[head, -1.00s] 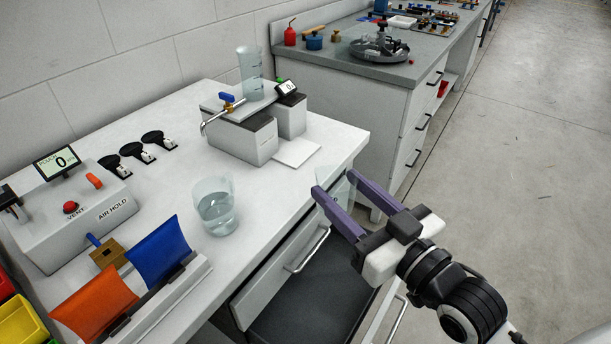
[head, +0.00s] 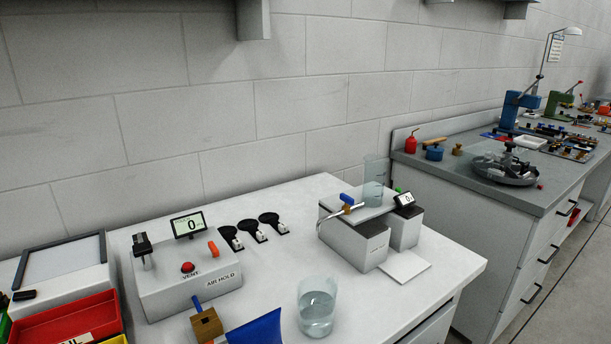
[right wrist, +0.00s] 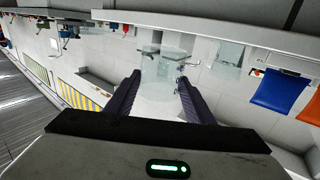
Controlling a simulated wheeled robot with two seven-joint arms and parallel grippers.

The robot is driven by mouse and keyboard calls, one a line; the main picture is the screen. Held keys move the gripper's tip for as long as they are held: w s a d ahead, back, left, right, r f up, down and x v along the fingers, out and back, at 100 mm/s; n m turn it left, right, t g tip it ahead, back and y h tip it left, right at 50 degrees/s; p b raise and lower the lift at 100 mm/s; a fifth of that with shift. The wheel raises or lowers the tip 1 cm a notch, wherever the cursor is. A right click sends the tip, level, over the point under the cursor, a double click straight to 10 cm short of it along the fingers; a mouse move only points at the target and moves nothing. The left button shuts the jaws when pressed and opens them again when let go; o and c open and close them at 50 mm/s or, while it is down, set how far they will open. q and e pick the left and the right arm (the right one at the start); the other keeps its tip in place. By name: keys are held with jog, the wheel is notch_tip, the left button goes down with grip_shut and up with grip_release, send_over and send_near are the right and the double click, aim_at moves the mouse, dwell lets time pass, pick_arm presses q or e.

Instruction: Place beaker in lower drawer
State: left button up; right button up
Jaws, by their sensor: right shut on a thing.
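My right gripper (right wrist: 158,84), seen in the right wrist view, is shut on a clear beaker (right wrist: 158,68) held between its dark purple fingers. The beaker is see-through, so its outline is faint against the background. A second clear beaker (head: 317,312) with liquid stands on the white bench in the head view. A taller clear vessel (head: 374,185) stands on the white device at the back. Only the top of the bench's drawer front (head: 432,328) shows at the head view's lower edge; the lower drawer is out of that view. My left gripper is not in view.
The white bench (head: 270,212) carries the air hold box (head: 190,285), a blue pouch (head: 256,330) and a flat white plate (head: 404,266). A grey-topped bench with drawers (head: 500,250) stands to the right.

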jog(key=shift+s+a+f, duration=0.2)
jog(key=shift+a+f, duration=0.05)
jog(key=shift+a, duration=0.2)
jog(key=d+r, duration=0.1)
jog(key=w+d+r+n+y, duration=0.1)
jog(key=w+d+r+y, duration=0.1)
jog(key=r, duration=0.1)
jog(key=shift+w+d+r+n, duration=0.1)
jog(key=shift+w+d+n, duration=0.1)
jog(key=shift+n, duration=0.1)
jog(key=shift+w+d+r+y, duration=0.1)
jog(key=shift+w+r+y, duration=0.1)
jog(key=shift+r+y, duration=0.35)
